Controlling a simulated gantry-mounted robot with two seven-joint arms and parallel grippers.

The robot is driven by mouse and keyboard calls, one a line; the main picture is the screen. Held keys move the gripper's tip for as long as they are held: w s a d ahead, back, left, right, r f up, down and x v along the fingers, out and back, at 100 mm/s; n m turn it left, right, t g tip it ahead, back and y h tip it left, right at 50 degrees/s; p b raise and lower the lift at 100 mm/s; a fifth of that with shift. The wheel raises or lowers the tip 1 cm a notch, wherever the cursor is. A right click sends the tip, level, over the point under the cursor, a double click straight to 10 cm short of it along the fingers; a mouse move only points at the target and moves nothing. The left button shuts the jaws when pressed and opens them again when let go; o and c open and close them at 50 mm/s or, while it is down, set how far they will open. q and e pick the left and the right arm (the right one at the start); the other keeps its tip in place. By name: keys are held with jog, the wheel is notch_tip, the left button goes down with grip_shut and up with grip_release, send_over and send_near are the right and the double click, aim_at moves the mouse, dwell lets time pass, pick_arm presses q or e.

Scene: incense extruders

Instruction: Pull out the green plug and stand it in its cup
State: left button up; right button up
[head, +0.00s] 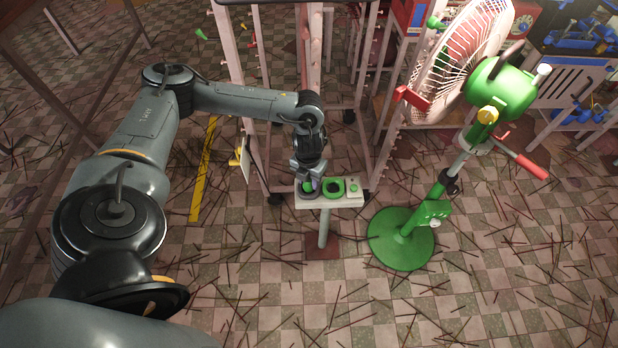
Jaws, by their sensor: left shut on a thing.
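A small pale box on a post (345,202) stands in the middle of the head view. Its top carries a green ring-shaped cup (333,188) with a dark opening, and a small green knob (354,188) to the right of it. My left gripper (308,184) points down at the left part of the box top. It is shut on the green plug (307,187), which is mostly hidden by the fingers. I cannot tell whether the plug is still seated or lifted. My right gripper is not in view.
A pale metal rack (250,120) stands right behind the box. A green fan (502,85) on a round green base (401,238) stands to the right. Thin incense sticks litter the tiled floor. Open floor lies in front of the box.

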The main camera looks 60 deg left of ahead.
pick_arm(q)
jog(key=shift+f, duration=0.4)
jog(key=o, duration=1.1)
